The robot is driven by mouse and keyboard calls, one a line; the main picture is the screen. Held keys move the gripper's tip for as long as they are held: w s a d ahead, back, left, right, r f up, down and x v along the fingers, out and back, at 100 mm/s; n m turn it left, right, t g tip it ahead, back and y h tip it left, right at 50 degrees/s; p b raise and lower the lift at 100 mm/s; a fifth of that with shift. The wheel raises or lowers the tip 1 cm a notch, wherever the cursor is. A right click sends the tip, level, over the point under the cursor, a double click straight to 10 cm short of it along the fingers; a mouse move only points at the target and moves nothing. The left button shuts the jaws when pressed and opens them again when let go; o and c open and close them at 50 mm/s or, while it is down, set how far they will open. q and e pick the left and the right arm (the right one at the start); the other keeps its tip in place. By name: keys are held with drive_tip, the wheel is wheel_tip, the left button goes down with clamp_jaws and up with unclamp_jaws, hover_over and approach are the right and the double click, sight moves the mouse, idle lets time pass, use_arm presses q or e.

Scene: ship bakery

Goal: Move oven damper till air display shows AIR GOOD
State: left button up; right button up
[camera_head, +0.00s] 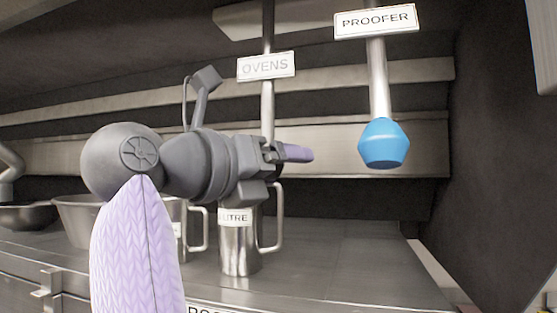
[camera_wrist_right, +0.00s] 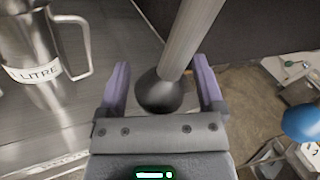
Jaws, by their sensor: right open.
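The oven damper is a metal rod (camera_head: 267,112) under a sign reading OVENS (camera_head: 266,66). Its lower end is hidden behind my right gripper (camera_head: 287,153) in the head view. In the right wrist view its dark round knob (camera_wrist_right: 158,93) sits between the two spread purple fingers of my right gripper (camera_wrist_right: 160,92), with visible space on each side. The gripper is open around the knob and does not grip it. My left gripper is not in view. No air display shows in either view.
A second rod with a blue knob (camera_head: 383,143) hangs to the right under a PROOFER sign (camera_head: 375,21). A steel litre jug (camera_head: 238,250) stands on the counter (camera_head: 330,265) below my gripper. Bowls (camera_head: 78,218) and another jug stand farther left. The counter's right part is clear.

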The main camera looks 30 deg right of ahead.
drive_tip(key=shift+w+d, duration=0.1)
drive_tip(key=shift+d, duration=0.05)
clamp_jaws()
idle(0.4)
